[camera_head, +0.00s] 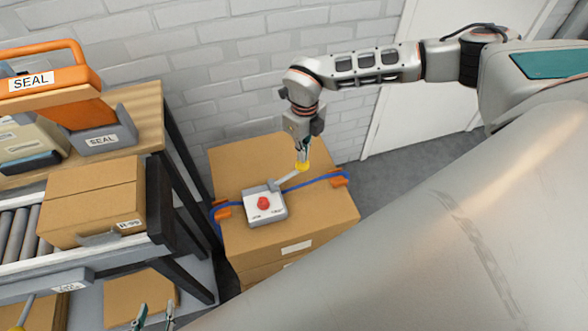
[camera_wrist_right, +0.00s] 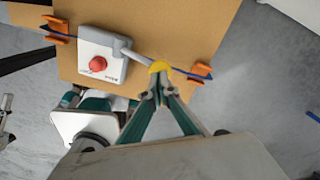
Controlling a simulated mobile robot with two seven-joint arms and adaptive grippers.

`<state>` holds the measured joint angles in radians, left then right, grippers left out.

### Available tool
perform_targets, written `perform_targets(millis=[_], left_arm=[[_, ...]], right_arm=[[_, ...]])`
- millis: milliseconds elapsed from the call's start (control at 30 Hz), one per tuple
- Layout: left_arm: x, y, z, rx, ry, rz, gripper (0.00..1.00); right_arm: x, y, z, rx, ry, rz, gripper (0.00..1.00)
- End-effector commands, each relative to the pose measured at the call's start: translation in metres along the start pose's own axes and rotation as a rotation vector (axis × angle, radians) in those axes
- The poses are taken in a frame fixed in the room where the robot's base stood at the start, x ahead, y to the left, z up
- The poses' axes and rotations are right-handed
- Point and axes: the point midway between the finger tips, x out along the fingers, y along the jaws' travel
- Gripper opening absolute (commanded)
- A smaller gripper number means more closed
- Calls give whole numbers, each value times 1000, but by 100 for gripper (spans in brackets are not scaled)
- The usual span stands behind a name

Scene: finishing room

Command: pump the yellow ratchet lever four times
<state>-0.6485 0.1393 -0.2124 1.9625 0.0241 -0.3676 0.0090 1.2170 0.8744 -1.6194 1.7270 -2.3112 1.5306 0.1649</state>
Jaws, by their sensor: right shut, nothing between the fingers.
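The ratchet lever is a grey arm (camera_head: 291,178) with a yellow knob (camera_head: 303,166) at its end. It comes out of a light grey box (camera_head: 262,217) with a red button (camera_head: 264,203), on top of a cardboard carton (camera_head: 310,222). My right gripper (camera_head: 302,160) is shut with nothing in it, its fingertips right at the yellow knob. In the right wrist view the closed fingertips (camera_wrist_right: 159,90) lie just beside the knob (camera_wrist_right: 159,67); contact is unclear. My left gripper (camera_head: 155,318) shows only its parted fingertips at the bottom edge.
A blue strap (camera_head: 318,182) with orange corner guards (camera_head: 339,179) runs over the carton. To the left are a roller conveyor with a smaller carton (camera_head: 92,200) and a wooden bench (camera_head: 150,110) holding an orange sealer (camera_head: 80,112). A white brick wall (camera_head: 240,90) stands behind.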

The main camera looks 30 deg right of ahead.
Motion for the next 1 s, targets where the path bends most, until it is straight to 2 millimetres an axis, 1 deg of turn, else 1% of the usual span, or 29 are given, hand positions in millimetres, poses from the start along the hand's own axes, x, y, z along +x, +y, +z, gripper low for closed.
perform_targets(millis=[767, 1000], left_arm=[[4, 2, 11, -1, -8, 2, 37], [4, 2, 10, -1, -7, 2, 37]], right_arm=[[21, 0, 0, 0, 0, 0, 0], [22, 0, 0, 0, 0, 0, 0]])
